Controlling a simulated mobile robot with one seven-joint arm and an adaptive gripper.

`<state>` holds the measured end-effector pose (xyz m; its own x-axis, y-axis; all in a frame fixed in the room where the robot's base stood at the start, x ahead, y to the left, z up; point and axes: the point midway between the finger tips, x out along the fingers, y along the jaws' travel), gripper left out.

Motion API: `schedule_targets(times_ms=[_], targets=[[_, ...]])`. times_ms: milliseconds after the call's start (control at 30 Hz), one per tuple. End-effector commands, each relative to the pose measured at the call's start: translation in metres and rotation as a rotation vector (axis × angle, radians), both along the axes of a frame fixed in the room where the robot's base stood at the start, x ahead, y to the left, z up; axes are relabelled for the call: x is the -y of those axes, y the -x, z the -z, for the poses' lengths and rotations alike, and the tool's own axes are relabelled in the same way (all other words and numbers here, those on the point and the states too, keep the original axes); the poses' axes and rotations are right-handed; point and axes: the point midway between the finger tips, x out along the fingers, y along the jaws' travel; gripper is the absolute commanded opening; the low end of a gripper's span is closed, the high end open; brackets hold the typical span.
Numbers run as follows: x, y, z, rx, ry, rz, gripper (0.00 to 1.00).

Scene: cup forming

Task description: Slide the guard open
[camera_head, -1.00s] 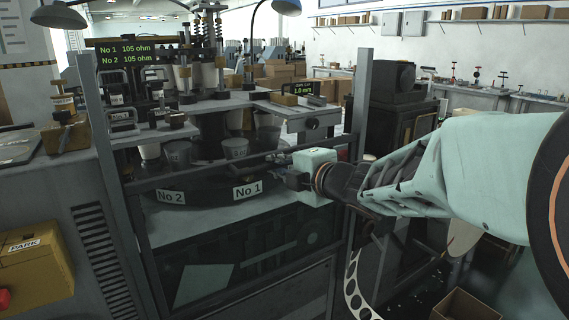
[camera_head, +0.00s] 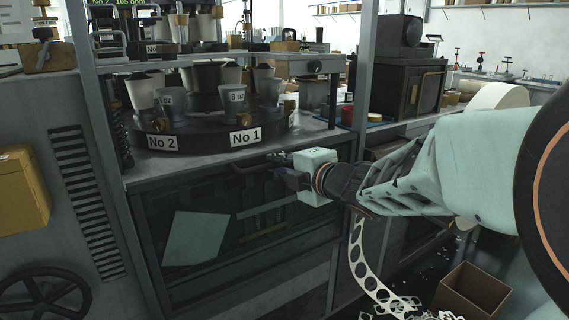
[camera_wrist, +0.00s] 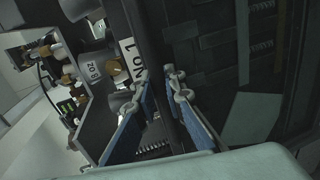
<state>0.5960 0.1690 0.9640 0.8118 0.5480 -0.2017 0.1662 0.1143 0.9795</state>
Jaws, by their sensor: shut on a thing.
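The guard (camera_head: 170,205) is a dark see-through panel in a grey frame on the machine front. In the head view its top edge is below the machine table, leaving the cups above uncovered. Its dark handle bar (camera_head: 240,168) runs along near the top edge. My gripper (camera_head: 283,174) is at the right part of this bar and is shut on it. In the wrist view my blue-padded fingers (camera_wrist: 160,78) stand on either side of a dark bar (camera_wrist: 160,45). The exact contact is partly hidden by the fingers.
A round turntable (camera_head: 195,142) labelled No 1 and No 2 carries several cups (camera_head: 231,95). Grey posts (camera_head: 364,70) flank the opening. A handwheel (camera_head: 40,295) is at lower left.

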Motion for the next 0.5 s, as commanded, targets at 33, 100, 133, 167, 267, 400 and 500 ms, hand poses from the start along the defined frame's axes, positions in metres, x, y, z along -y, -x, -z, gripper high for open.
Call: schedule_targets(times_ms=[33,100,133,167,267,400,500], targets=[[-0.001,0.0006,0.0036,-0.002,0.001,-0.002,0.0],[-0.0011,0.0006,0.0039,-0.002,0.001,-0.002,0.0],[-0.0011,0.0006,0.0038,-0.002,0.001,-0.002,0.0],[-0.0011,0.0006,0.0038,-0.002,0.001,-0.002,0.0],[-0.0011,0.0006,0.0034,-0.002,0.001,-0.002,0.0],[-0.0011,0.0006,0.0033,-0.002,0.001,-0.002,0.0],[-0.0011,0.0005,0.0032,-0.002,0.001,-0.002,0.19]])
